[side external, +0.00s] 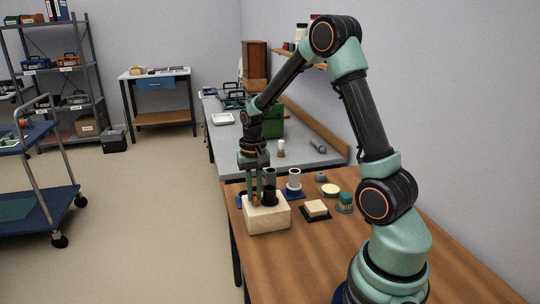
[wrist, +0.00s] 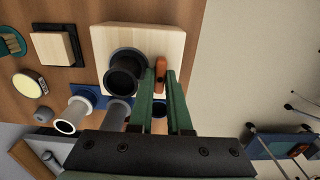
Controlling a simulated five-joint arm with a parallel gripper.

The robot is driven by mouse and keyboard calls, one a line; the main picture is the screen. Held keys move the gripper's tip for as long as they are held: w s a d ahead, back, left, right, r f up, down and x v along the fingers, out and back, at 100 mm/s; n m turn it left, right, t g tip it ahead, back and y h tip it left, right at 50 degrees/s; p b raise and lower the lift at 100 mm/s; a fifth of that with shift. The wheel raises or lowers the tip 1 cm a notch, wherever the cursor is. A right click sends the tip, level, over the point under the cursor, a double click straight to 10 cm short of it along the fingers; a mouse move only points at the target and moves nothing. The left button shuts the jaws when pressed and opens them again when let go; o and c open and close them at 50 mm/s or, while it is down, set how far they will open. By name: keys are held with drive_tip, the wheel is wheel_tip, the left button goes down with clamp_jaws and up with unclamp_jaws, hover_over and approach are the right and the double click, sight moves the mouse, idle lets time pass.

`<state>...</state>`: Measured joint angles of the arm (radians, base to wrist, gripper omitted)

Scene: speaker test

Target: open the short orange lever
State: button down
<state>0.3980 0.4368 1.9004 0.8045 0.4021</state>
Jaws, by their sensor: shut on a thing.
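The short orange lever (wrist: 160,76) stands at the edge of a pale wooden block (wrist: 160,38), beside a black round tube (wrist: 125,74). My gripper (wrist: 160,73) has its two green fingers on either side of the lever and is shut on it. In the side view my gripper (side external: 255,197) points down at the left part of the block (side external: 268,219), and only a little orange shows between the fingers. The black tube (side external: 270,194) rises from the block just right of the fingers. The lever's base is partly hidden.
A white-topped tube on a blue base (side external: 294,182), a pale block on a black base (side external: 316,208), a yellow-topped round tin (side external: 330,190) and a green item (side external: 345,202) stand to the right. The wooden table's (side external: 290,270) front is clear.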

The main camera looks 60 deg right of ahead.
idle(0.3)
drive_tip(key=c, duration=0.9)
unclamp_jaws()
drive_tip(key=shift+o, duration=0.2)
